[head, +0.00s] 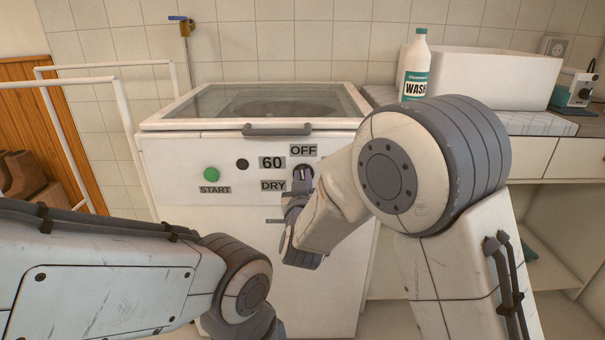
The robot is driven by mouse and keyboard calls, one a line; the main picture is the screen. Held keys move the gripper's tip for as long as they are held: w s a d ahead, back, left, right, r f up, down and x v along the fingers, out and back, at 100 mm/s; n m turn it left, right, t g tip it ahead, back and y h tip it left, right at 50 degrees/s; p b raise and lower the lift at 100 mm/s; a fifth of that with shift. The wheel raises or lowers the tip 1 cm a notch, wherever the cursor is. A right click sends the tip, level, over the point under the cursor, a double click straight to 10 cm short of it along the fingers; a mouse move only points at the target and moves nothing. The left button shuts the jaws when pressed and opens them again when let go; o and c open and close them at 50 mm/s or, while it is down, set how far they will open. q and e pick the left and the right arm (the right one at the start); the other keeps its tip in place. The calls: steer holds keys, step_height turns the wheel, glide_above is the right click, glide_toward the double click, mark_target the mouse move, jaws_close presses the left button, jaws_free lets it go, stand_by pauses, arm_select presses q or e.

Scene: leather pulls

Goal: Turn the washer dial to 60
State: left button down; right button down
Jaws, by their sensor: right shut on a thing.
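The washer (180,155) is a white top-loader straight ahead, with labels on its front panel. The dial (303,168) is small and dark, just below the OFF label (303,150). The 60 label (272,162) is to its upper left, and the DRY label (273,185) to its lower left. My right gripper (302,177) is at the dial and shut on it, hiding most of it. Which way the dial points is too small to tell. My left arm reaches in from the lower left; its gripper is not visible.
On the panel's left are a green START button (211,174) and a dark round part (242,164). The lid handle (277,130) juts out above the dial. A WASH bottle (415,68) and a white bin (480,78) stand on the right counter. A white rack (125,100) stands left.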

steer(key=shift+a+f+n+p, duration=0.1)
steer(key=shift+a+n+p, duration=0.05)
steer(key=shift+n+p, duration=1.3)
steer(key=shift+a+f+n+p, duration=0.15)
steer(key=shift+n+p, duration=0.95)
steer(key=shift+n, duration=0.8)
steer(key=shift+a+f+n+p, duration=0.1)
steer(key=shift+a+n+p, duration=0.05)
steer(key=shift+n+p, duration=1.3)
steer(key=shift+n, duration=0.3)
steer(key=c, duration=0.9)
jaws_free()
steer(key=shift+o, duration=0.2)
steer(key=shift+s+a, duration=0.1)
